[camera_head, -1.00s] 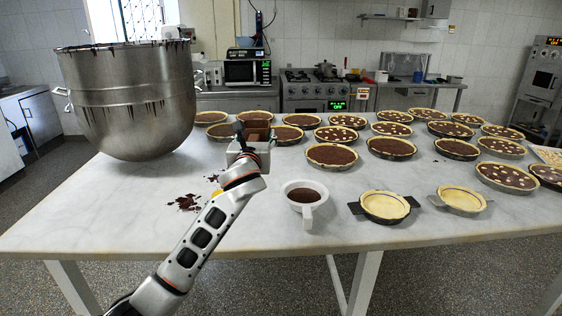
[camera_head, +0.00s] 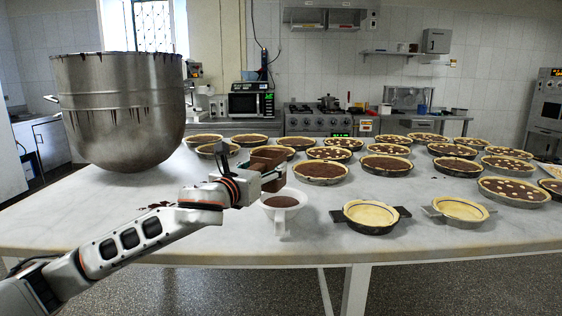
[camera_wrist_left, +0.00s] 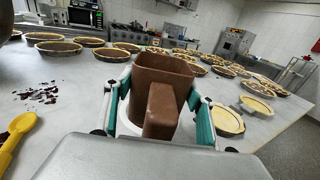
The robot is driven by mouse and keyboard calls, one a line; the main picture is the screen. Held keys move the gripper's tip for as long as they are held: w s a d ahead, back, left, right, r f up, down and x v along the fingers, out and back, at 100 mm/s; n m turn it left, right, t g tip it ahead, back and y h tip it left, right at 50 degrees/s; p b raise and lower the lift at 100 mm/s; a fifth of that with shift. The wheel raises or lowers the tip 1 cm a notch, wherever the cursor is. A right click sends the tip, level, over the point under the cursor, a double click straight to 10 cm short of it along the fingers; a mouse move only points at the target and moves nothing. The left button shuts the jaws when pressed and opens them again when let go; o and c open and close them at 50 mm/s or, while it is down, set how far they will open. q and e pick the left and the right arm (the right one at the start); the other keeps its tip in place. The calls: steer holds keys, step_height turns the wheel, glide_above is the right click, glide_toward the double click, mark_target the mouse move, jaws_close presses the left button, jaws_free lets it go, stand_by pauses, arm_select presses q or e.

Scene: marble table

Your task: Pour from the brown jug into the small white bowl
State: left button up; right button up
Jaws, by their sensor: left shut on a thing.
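The brown jug (camera_head: 269,158) is held by my left gripper (camera_head: 262,175) just behind and left of the small white bowl (camera_head: 283,201). In the left wrist view the jug (camera_wrist_left: 160,78) sits between the green-padded fingers, its handle towards the camera. The jug looks roughly upright, and its contents are hidden. The white bowl stands on the table with brown filling inside and a handle towards the front. In the wrist view the bowl is mostly hidden behind the jug. My right gripper is not in view.
A large steel mixing bowl (camera_head: 122,112) stands at the left of the marble table (camera_head: 345,250). Two empty pie shells (camera_head: 370,215) (camera_head: 460,210) lie to the right, with several filled pies behind. A yellow utensil (camera_wrist_left: 18,132) and brown crumbs lie at left.

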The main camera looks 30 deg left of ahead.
mark_target(265, 189)
arm_select(q)
steer(key=shift+d+f, duration=0.1)
steer(key=shift+f, duration=0.2)
steer(key=shift+r, duration=0.2)
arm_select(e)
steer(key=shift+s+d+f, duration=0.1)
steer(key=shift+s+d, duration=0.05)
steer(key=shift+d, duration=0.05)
arm_select(q)
steer(key=shift+f, duration=0.1)
steer(key=shift+s+f+g, duration=0.15)
steer(key=shift+f+g, duration=0.25)
steer(key=shift+f, duration=0.7)
steer(key=shift+f+g, duration=0.4)
steer(key=shift+f, duration=0.35)
steer(key=shift+s+r, duration=0.1)
steer(key=shift+r, duration=0.2)
steer(key=shift+s+g, duration=0.1)
steer(key=shift+g, duration=0.8)
steer(key=shift+r+g+h, duration=0.25)
steer(key=shift+g+h, duration=0.05)
steer(key=shift+g, duration=0.3)
steer(key=shift+d+f, duration=0.1)
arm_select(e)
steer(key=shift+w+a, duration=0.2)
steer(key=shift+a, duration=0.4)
